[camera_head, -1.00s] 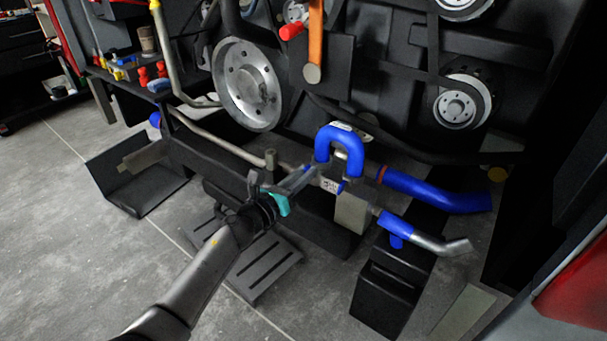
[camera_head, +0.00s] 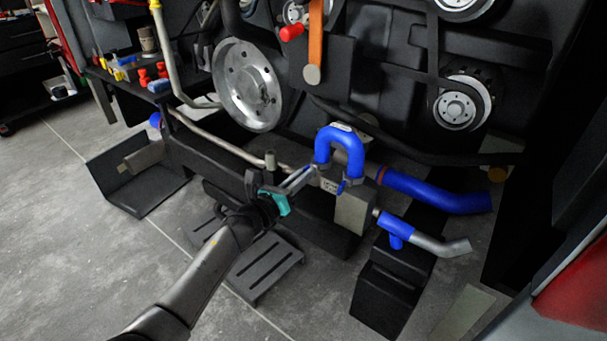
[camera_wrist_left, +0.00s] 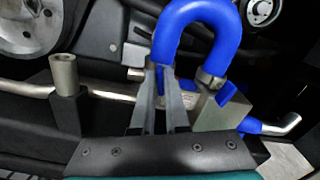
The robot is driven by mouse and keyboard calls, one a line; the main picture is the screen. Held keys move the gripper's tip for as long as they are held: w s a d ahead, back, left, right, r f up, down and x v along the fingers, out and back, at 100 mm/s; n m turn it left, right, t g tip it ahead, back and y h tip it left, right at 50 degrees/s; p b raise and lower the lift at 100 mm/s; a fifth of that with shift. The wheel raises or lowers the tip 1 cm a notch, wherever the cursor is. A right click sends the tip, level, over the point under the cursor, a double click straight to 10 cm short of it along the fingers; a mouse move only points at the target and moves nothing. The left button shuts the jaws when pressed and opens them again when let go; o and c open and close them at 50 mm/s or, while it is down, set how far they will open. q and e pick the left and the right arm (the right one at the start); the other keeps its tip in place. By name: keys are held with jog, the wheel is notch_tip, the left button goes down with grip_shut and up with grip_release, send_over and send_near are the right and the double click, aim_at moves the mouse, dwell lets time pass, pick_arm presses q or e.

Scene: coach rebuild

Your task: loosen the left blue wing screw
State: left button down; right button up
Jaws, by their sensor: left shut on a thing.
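A blue U-shaped hose (camera_head: 340,142) stands on the metal pipe fitting in front of the machine, and it fills the upper middle of the left wrist view (camera_wrist_left: 198,18). My left gripper (camera_head: 314,172) reaches in from the lower left, with its fingertips at the hose's left leg. In the left wrist view its two fingers (camera_wrist_left: 163,76) are close together and shut on the left blue wing screw, which they mostly hide. The right blue wing screw (camera_head: 341,187) shows at the hose's right leg, beside a clamp, and also in the left wrist view (camera_wrist_left: 227,93). My right gripper is out of view.
A metal pipe (camera_head: 215,139) with an upright stub (camera_head: 270,159) runs left of the fingers. A grey block (camera_head: 351,212) sits below the hose. A thick blue hose (camera_head: 435,193) and a blue-sleeved pipe (camera_head: 397,226) lie to the right. Open floor is at the lower left.

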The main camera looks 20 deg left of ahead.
pick_arm(q)
jog(key=shift+d+f+n+p, duration=0.15)
jog(key=shift+n+p, duration=1.65)
jog(key=shift+n, duration=6.15)
jog(key=shift+a+f+n+p, duration=0.15)
jog(key=shift+n+p, duration=1.6)
jog(key=shift+n, duration=6.2)
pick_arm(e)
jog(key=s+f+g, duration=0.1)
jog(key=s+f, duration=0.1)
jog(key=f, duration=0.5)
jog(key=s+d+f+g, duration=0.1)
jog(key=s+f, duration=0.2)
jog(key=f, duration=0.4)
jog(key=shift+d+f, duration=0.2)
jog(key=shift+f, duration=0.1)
pick_arm(q)
jog(key=shift+d, duration=0.1)
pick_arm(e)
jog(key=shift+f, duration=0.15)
